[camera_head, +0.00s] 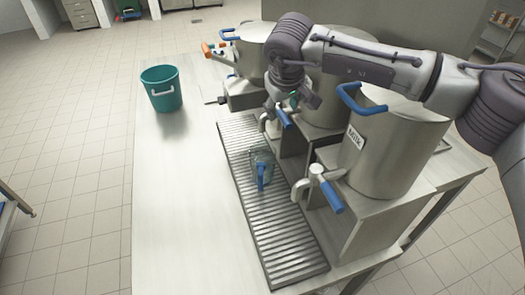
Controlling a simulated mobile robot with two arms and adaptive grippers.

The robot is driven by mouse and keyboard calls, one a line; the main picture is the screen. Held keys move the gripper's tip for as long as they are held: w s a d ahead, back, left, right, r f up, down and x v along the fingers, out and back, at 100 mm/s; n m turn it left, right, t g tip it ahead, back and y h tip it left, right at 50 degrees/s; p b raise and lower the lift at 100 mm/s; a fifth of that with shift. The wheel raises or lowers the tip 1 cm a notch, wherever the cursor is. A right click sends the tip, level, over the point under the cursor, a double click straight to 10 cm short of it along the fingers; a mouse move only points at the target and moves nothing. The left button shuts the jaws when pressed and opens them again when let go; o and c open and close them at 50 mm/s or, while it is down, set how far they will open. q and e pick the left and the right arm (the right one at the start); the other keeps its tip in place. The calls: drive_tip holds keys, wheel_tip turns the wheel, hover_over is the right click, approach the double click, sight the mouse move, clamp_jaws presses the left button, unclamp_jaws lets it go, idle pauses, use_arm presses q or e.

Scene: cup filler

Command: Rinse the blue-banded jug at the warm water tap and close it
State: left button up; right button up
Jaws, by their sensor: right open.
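A small clear jug (256,157) with a blue handle stands upright on the ribbed drip tray (283,240); whether it holds water is too small to tell. The middle tap (285,118) has a blue lever and sits behind and a little right of the jug. My right arm comes in from the right above the urns, and my right gripper (296,100) is open close to the middle tap's lever. Whether it touches the lever is not clear. The middle urn (332,103) is partly covered by my arm, and no label shows on it. My left gripper is not in view.
A front urn (387,150) with a label that seems to read "Milk" has its own blue-lever tap (318,184). A back urn (252,55) has an orange-handled lever (213,50). A teal bucket (161,90) stands at the far left; the table (180,200) is clear before it.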

drive_tip(key=v, duration=1.1)
idle(0.3)
